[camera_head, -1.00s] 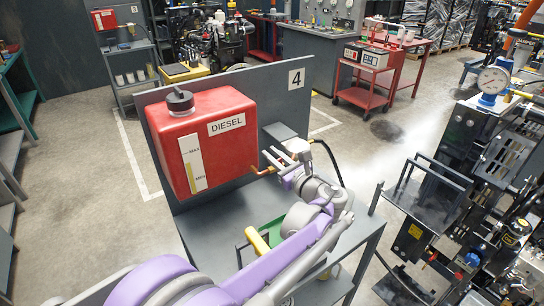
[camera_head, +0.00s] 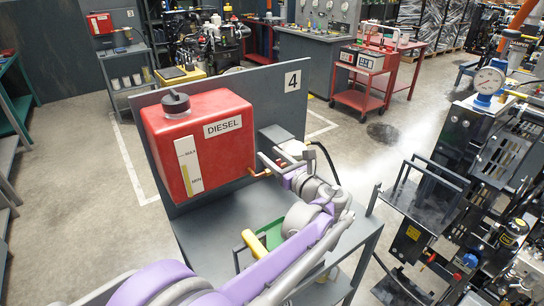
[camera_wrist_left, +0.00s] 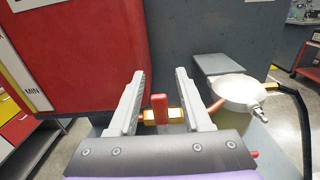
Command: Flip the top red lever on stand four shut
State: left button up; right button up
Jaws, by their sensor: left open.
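The red lever (camera_wrist_left: 160,108) stands upright on a brass valve (camera_wrist_left: 176,114) in the left wrist view. My left gripper (camera_wrist_left: 160,76) is open, with one grey finger on each side of the lever and visible gaps between. In the head view this gripper (camera_head: 272,160) is beside the copper pipe (camera_head: 259,174) at the right side of the red diesel tank (camera_head: 197,143); the lever cannot be made out there. The stand's grey back panel (camera_head: 290,105) carries a number 4 sign (camera_head: 292,81). My right gripper is not in view.
A pale round-topped part (camera_wrist_left: 240,91) with a black hose sits close to the right of the fingers. The red tank wall (camera_wrist_left: 75,60) is close on their left. A green tray (camera_head: 268,233) lies on the stand's grey shelf (camera_head: 203,232).

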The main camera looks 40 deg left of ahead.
pick_arm(q)
jog(key=v, duration=1)
jog(key=shift+d+b, duration=0.35)
jog(key=shift+b, duration=0.1)
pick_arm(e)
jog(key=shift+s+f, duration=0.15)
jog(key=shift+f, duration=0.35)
pick_arm(q)
jog(key=shift+s, duration=0.1)
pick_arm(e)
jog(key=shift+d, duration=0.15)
